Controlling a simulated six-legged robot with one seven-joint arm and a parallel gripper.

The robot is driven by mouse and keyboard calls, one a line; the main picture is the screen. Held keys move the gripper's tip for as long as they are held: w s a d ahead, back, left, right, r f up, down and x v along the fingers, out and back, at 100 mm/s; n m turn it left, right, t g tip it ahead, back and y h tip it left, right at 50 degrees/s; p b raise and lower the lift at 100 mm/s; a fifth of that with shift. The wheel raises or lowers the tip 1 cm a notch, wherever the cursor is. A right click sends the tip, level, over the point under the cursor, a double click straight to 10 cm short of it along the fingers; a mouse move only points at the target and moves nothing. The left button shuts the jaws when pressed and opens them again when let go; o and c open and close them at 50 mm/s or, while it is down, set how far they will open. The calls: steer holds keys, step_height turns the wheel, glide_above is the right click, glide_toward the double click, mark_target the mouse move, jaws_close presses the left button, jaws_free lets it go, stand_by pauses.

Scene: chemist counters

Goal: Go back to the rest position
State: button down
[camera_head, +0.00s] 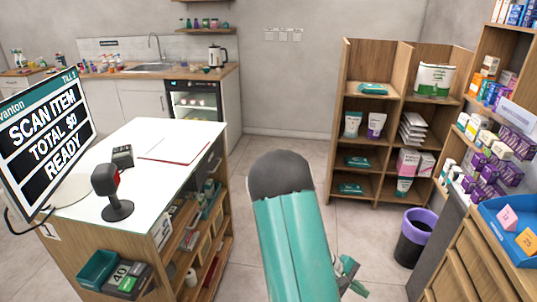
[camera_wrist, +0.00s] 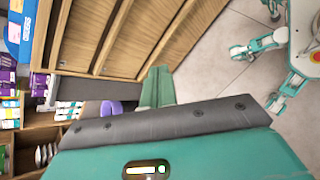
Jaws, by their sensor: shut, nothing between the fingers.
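My gripper (camera_wrist: 158,88) shows in the wrist view as two teal fingers lying together, shut with nothing between them. It points toward the wooden drawer fronts (camera_wrist: 130,40) and is apart from them. In the head view my teal arm with its dark rounded joint rises at the bottom centre, over the open floor. A small teal part shows beside the arm at lower right; I cannot tell whether it is the gripper. Some of my own legs show at the right of the wrist view.
A white-topped counter (camera_head: 165,128) with a till screen (camera_head: 45,130) and scanner (camera_head: 112,190) stands left. A shelf unit (camera_head: 345,90) stands at back right. A dark bin with purple rim (camera_head: 412,245) and wooden drawers (camera_head: 465,265) stand right. The floor (camera_head: 270,150) between is clear.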

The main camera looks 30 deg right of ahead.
steer(key=w+a+r+m+t+y, duration=0.15)
steer(key=w+a+r+t, duration=0.25)
steer(key=a+r, duration=0.45)
steer(key=w+a+r+t+y, duration=0.25)
steer(key=w+a+r, duration=0.25)
steer(key=a+r, duration=0.35)
steer(key=s+a+r+t+y, duration=0.1)
steer(key=s+a+r+t, duration=0.1)
steer(key=a+r, duration=0.5)
steer(key=s+a+r+t+y, duration=0.2)
steer(key=a+r+t, duration=0.3)
steer(key=a, duration=0.5)
steer(key=shift+s+a+r+n, duration=0.4)
steer(key=shift+s+r+n, duration=0.1)
steer(key=shift+r, duration=0.45)
